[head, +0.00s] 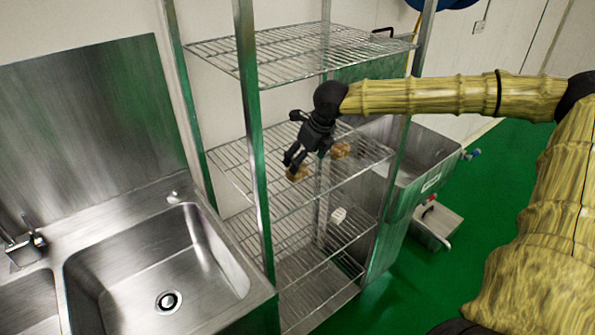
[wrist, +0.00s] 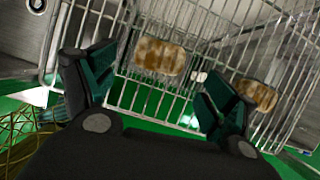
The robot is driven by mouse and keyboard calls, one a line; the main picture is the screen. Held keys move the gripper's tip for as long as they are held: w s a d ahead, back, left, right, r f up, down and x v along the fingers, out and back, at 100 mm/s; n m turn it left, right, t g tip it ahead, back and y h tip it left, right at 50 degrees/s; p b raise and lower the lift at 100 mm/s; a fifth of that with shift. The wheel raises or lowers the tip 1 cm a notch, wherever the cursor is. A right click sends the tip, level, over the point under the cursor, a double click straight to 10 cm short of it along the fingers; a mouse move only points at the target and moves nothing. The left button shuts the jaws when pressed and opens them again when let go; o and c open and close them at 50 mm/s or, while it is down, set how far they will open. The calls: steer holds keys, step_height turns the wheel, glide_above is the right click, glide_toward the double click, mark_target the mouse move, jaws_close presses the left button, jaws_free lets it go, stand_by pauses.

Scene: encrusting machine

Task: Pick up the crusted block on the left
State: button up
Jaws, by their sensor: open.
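The left crusted block (head: 297,174) is golden brown and lies on the middle wire shelf (head: 228,172), just below my gripper (head: 294,160). In the wrist view this block (wrist: 160,57) lies ahead, between the lines of the two open fingers. A second crusted block (head: 341,150) lies to its right on the same shelf. It shows at the right in the wrist view (wrist: 256,94), beyond the right finger. My gripper (wrist: 150,85) is open and empty, with a gap between it and the left block.
The upper wire shelf (head: 300,48) is above my gripper, and rack posts (head: 247,110) stand around it. A small white block (head: 338,215) is on a lower shelf. A steel sink (head: 165,265) stands at left, and a steel basin (head: 425,150) behind at right.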

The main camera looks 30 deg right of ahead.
steer(key=shift+w, duration=0.3)
steer(key=shift+p+x, duration=0.65)
steer(key=shift+x, duration=1.85)
steer(key=shift+s, duration=0.15)
steer(key=c, duration=1.1)
